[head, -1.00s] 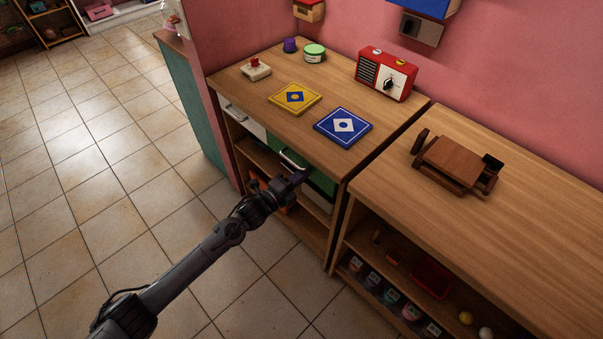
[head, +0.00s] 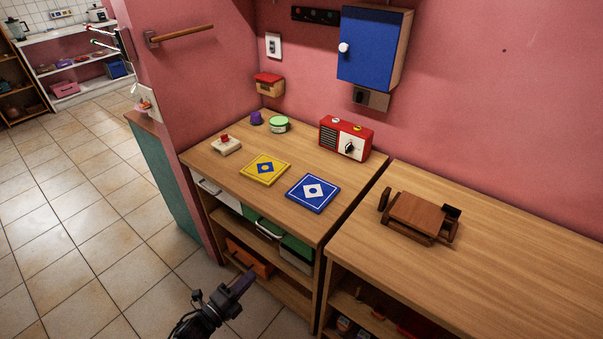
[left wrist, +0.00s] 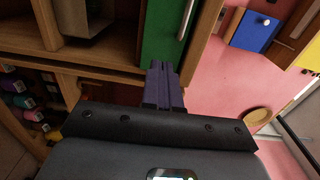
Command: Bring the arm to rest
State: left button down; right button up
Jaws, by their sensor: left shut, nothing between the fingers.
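My left gripper (head: 240,284) is at the bottom of the head view, in front of the left wooden unit (head: 318,287). Its fingers are together with nothing between them. They also show in the left wrist view (left wrist: 163,85), pointing toward the green drawer front (left wrist: 163,35). In the head view the green drawer (head: 297,249) sits under the tabletop, apart from the fingers. My right gripper is in neither view.
The unit's top holds a yellow tile (head: 265,169), a blue tile (head: 313,193) and a red radio (head: 345,138). A wooden object (head: 418,214) lies on the right counter (head: 490,255). A blue cabinet (head: 368,50) hangs on the wall. Tiled floor (head: 80,220) is clear at left.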

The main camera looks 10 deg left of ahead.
pick_arm(q)
jog(key=s+d+n+y+p, duration=0.2)
jog(key=s+d+n+p, duration=0.35)
jog(key=s, duration=0.65)
jog(key=s+a+r+n+g+y+p, duration=0.1)
jog(key=s+a+r+n+g+y, duration=0.2)
jog(key=s+r+n+g, duration=0.4)
jog(key=s+a+r+n+g+y+p, duration=0.1)
jog(key=s+a+r+n+g+y, duration=0.25)
jog(key=s+n, duration=0.65)
notch_tip(320, 180, up, 35)
jog(key=g+p, duration=0.1)
jog(key=p, duration=3.5)
jog(key=shift+m, duration=0.35)
jog(key=shift+s+d, duration=0.1)
